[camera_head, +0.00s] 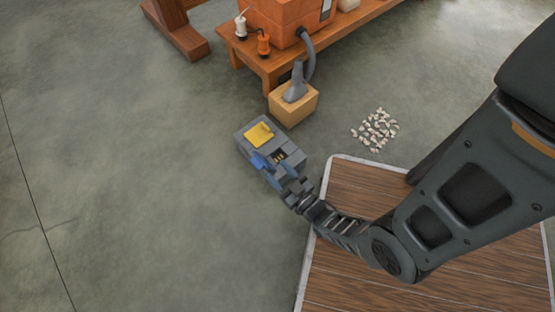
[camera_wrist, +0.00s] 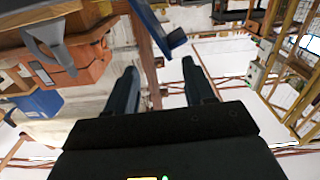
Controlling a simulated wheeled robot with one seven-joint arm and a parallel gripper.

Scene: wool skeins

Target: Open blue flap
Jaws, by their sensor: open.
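A grey box (camera_head: 290,163) stands on the floor at the middle of the head view. Its yellow flap (camera_head: 259,134) lies on the far left part. The blue flap (camera_head: 261,160) appears tilted up at the near side, beside a dark opening with small yellowish items. In the wrist view the blue flap (camera_wrist: 156,28) shows as a blue panel just beyond the fingertips. My gripper (camera_head: 285,178) is at the near side of the box, close to this flap. In the wrist view its two fingers (camera_wrist: 161,68) are apart with nothing held between them. Contact with the flap cannot be told.
A wooden bench (camera_head: 267,72) with an orange machine (camera_head: 281,20) stands behind the box. A cardboard block (camera_head: 294,105) holds a grey nozzle. Pale pieces (camera_head: 376,131) lie on the floor to the right. A wooden platform (camera_head: 340,185) is under my arm. Floor left is clear.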

